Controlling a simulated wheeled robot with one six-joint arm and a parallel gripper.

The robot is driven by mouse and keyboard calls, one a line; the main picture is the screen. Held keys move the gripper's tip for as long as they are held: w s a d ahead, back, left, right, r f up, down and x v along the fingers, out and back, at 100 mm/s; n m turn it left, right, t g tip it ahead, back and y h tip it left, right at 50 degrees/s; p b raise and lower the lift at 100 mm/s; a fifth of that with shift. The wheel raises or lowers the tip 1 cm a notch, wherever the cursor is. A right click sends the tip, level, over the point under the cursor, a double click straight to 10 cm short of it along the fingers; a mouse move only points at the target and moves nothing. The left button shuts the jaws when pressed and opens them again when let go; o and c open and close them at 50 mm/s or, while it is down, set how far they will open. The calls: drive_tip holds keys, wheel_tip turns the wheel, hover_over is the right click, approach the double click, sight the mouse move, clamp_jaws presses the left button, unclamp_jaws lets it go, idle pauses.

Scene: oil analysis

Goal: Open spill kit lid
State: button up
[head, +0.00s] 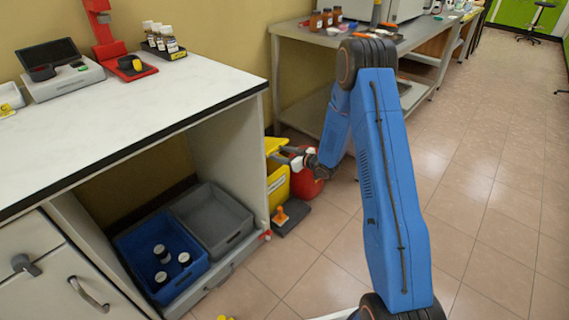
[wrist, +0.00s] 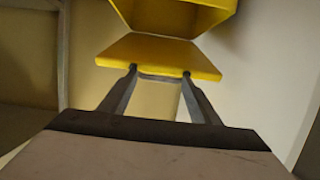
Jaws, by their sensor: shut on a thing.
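The spill kit is a yellow bin (head: 279,188) on the floor beside the right end of the workbench. Its yellow lid (head: 275,145) is at the top, seen partly behind my gripper (head: 292,157). In the wrist view the lid (wrist: 160,52) is a flat yellow panel across the middle, at an angle to the bin body (wrist: 180,14), whose darker inside seems to show. My gripper (wrist: 159,74) has its fingertips at the lid's near edge, shut on it. The exact contact is small and hard to see.
A red round container (head: 308,182) stands right beside the bin. An orange-handled item on a dark base (head: 289,215) is on the floor in front. The white-topped workbench (head: 130,115) is to the left, with trays below. Tiled floor is clear on the right.

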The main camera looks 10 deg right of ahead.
drive_tip(key=shift+g+h, duration=0.4)
drive_tip(key=shift+g, duration=0.3)
drive_tip(key=w+a+r, duration=0.1)
drive_tip(key=r, duration=0.2)
drive_tip(key=w+a+r, duration=0.1)
drive_tip(key=w+r, duration=0.1)
drive_tip(key=r, duration=0.1)
drive_tip(key=w+a+r, duration=0.1)
drive_tip(key=w+r, duration=0.1)
drive_tip(key=r, duration=0.1)
drive_tip(key=shift+a+r, duration=0.3)
drive_tip(key=shift+a, duration=0.1)
drive_tip(key=shift+c, duration=0.4)
drive_tip(key=w+a+r, duration=0.2)
drive_tip(key=w+r, duration=0.1)
drive_tip(key=w+a+r, duration=0.2)
drive_tip(key=shift+w+r, duration=0.2)
drive_tip(key=shift+r, duration=0.05)
drive_tip(key=shift+c, duration=1.2)
drive_tip(key=o, duration=0.5)
drive_tip(key=shift+d+f, duration=0.1)
drive_tip(key=shift+d, duration=0.05)
drive_tip(key=o, duration=1.1)
drive_tip(key=shift+o, duration=0.2)
drive_tip(key=v, duration=1.7)
drive_tip(key=shift+s, duration=0.25)
